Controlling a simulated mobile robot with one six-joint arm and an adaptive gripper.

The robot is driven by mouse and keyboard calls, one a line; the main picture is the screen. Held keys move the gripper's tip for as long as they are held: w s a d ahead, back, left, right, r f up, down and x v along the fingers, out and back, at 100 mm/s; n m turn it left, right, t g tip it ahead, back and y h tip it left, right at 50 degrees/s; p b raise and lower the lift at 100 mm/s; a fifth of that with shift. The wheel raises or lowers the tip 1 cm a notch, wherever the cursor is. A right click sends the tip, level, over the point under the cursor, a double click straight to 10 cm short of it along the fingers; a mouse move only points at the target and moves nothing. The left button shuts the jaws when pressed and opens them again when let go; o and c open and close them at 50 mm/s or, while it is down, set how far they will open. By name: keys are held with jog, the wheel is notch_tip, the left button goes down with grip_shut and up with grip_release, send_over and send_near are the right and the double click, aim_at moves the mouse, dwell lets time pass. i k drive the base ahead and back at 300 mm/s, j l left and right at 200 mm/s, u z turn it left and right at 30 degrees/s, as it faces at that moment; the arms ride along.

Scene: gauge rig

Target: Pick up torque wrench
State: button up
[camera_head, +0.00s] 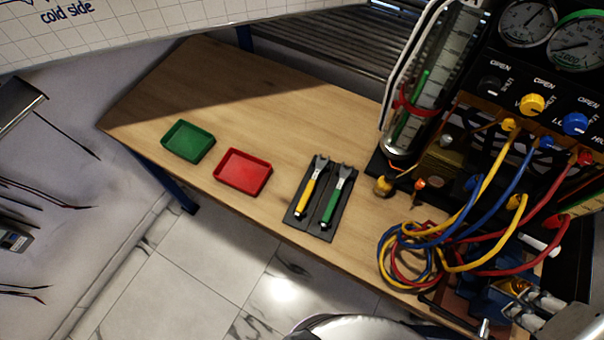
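Two wrench-like tools lie side by side on a dark mat (300,222) on the wooden table. One has a yellow handle (305,198) and the other has a green handle (330,208). Both have grey metal heads towards the back of the table and handles towards the front edge. I cannot tell which of them is the torque wrench. My gripper is not in view. A rounded pale and dark part, likely of my own body, shows at the bottom edge.
A green tray (188,141) and a red tray (243,173) sit empty left of the mat. The gauge rig (535,95) stands at the right, with coiled yellow, blue and red hoses (408,255) on the table. The table (225,85) is clear behind the trays.

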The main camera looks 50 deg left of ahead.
aim_at(320, 165)
jog(key=j+u, duration=0.1)
jog(key=u, duration=1.95)
jog(key=i+j+z, duration=0.15)
jog(key=j+z, duration=0.25)
jog(key=i+j+z, duration=0.15)
jog(key=j+z, duration=0.2)
jog(key=z, duration=0.95)
